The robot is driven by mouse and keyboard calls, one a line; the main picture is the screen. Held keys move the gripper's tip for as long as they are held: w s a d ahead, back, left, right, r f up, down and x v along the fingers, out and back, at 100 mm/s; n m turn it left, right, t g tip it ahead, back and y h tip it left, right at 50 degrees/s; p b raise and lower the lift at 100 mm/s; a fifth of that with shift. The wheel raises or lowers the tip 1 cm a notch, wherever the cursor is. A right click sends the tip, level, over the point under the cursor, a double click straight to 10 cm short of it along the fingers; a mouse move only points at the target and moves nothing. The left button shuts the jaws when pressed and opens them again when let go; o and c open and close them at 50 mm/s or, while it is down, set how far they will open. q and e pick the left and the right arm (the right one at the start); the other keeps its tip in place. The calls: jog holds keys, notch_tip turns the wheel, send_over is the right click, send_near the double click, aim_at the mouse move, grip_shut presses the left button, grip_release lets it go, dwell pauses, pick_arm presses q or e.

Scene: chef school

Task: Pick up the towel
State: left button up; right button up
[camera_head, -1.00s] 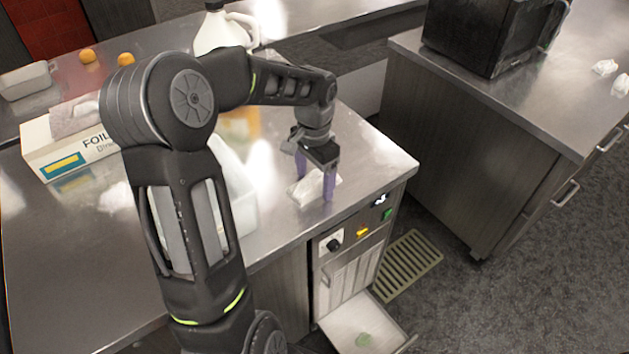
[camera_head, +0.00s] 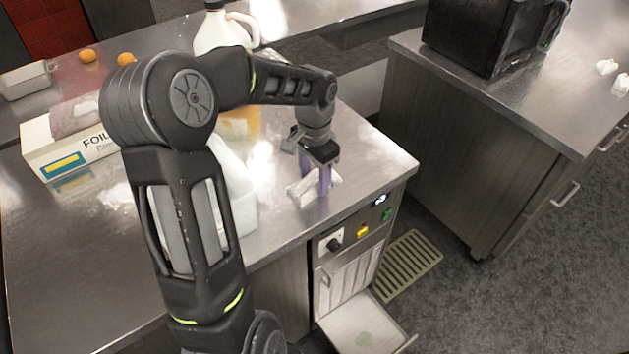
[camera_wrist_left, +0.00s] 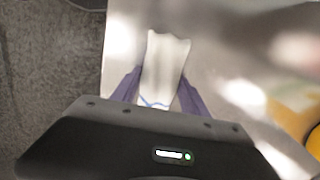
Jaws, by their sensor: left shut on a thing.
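A small white crumpled towel (camera_head: 301,191) lies on the steel counter near its front right corner. My left gripper (camera_head: 325,184) comes down on it from above, and its purple fingers are shut on the towel. In the left wrist view the towel (camera_wrist_left: 163,62) shows between the two fingers of the left gripper (camera_wrist_left: 158,98) and sticks out past them. The towel appears still at the counter's surface; I cannot tell if any of it is lifted. My right gripper is not in view.
A white container (camera_head: 240,190) stands left of the towel, partly behind my arm. A foil box (camera_head: 65,150) and a white jug (camera_head: 222,30) are on the counter. A black microwave (camera_head: 485,35) stands on the right counter.

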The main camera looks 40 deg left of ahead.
aim_at(315, 177)
pick_arm(q)
jog(key=shift+c, duration=0.6)
jog(key=shift+r, duration=0.1)
jog(key=shift+r, duration=0.25)
notch_tip(315, 177, up, 9)
jog(key=shift+r+b, duration=0.2)
jog(key=shift+b, duration=0.5)
